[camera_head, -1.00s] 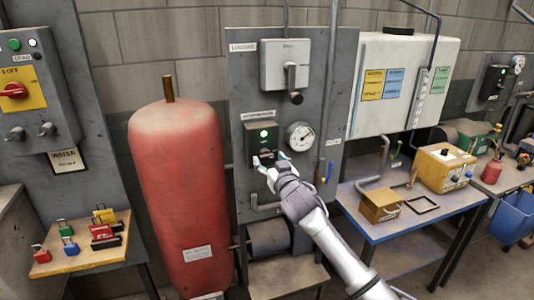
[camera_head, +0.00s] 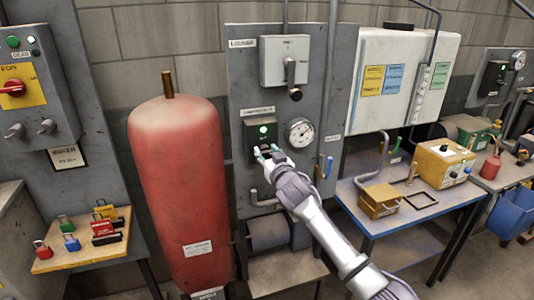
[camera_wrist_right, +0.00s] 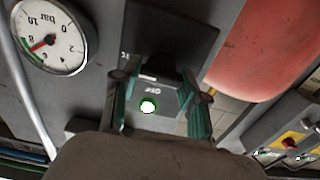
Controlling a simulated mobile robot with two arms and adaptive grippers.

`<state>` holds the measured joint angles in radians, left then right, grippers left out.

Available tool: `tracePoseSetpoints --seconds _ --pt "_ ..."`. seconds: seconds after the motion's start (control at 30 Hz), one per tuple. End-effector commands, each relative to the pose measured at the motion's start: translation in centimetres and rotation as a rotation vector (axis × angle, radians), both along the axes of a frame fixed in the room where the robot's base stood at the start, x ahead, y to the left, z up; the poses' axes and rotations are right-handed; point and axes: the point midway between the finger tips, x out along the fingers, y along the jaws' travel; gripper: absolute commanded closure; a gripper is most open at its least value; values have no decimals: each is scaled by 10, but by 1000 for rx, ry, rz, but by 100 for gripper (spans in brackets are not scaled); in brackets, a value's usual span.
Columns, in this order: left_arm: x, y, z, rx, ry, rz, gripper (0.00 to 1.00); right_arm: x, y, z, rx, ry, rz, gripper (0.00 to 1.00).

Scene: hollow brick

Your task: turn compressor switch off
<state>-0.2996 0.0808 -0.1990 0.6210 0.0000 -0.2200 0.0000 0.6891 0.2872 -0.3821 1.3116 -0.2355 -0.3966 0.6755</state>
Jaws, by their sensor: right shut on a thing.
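The compressor switch (camera_head: 263,142) is a dark box on the grey panel, left of a round pressure gauge (camera_head: 299,132). Its green light (camera_head: 263,129) is lit. My right gripper (camera_head: 268,151) is at the lower part of the box, its fingers shut on the switch's lever, which they mostly hide. In the right wrist view the picture is upside down: the teal fingers (camera_wrist_right: 160,104) stand either side of the lit light (camera_wrist_right: 148,106) and an OFF label, with the dark box (camera_wrist_right: 168,35) beyond. My left gripper is not in view.
A grey lever box (camera_head: 286,60) is above the switch. A red tank (camera_head: 180,190) stands close on the left. A blue-topped bench (camera_head: 400,218) with a yellow box (camera_head: 443,163) is on the right. Padlocks lie on a wooden shelf (camera_head: 75,257) at the far left.

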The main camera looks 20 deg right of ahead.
Motion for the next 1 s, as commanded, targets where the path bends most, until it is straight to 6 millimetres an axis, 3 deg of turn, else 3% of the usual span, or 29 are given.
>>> tracePoseSetpoints --seconds 0.47,1.0 --pt "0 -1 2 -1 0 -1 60 0 1 0 -140 -4 0 91" --pt "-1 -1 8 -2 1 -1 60 0 2 0 -634 -21 -1 91"
